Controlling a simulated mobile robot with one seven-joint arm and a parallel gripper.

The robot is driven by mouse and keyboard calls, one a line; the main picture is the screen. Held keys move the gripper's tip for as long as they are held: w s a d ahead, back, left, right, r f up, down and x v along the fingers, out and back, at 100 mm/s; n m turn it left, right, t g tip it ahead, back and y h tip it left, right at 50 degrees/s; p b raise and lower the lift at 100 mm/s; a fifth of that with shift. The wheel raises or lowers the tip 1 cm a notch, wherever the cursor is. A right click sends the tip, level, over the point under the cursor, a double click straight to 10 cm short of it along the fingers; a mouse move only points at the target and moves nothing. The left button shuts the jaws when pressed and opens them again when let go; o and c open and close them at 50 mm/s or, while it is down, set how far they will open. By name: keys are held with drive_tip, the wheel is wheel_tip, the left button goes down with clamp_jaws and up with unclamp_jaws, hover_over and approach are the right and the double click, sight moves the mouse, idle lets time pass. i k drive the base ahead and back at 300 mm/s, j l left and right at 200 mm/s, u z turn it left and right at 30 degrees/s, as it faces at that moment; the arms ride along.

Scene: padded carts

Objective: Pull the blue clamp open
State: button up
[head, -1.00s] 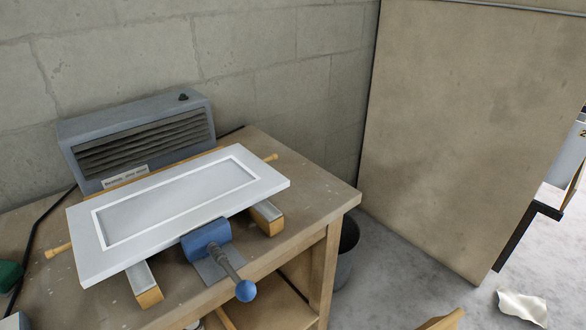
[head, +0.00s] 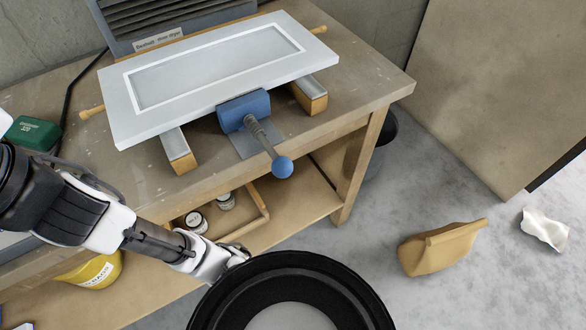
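The blue clamp (head: 243,109) sits at the front edge of the wooden workbench, against the near edge of a white panel (head: 215,75). Its grey screw shaft sticks out toward me and ends in a round blue knob (head: 283,167). My arm comes in from the left, below bench height. My gripper (head: 238,257) is at the end of it, low in front of the bench, below and left of the knob and apart from it. Its fingers are too small and partly hidden to tell whether they are open.
The panel rests on wooden blocks (head: 311,95) on the workbench (head: 370,98). A grey dryer (head: 130,18) stands behind. Jars and a yellow bucket (head: 95,270) are on the lower shelf. A dark bin (head: 378,150), a brown bag (head: 440,247) and crumpled paper (head: 544,229) are on the floor at right.

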sight(243, 112)
drive_tip(key=k+l+z, duration=0.15)
drive_tip(key=k+l, duration=0.75)
drive_tip(key=k, duration=0.05)
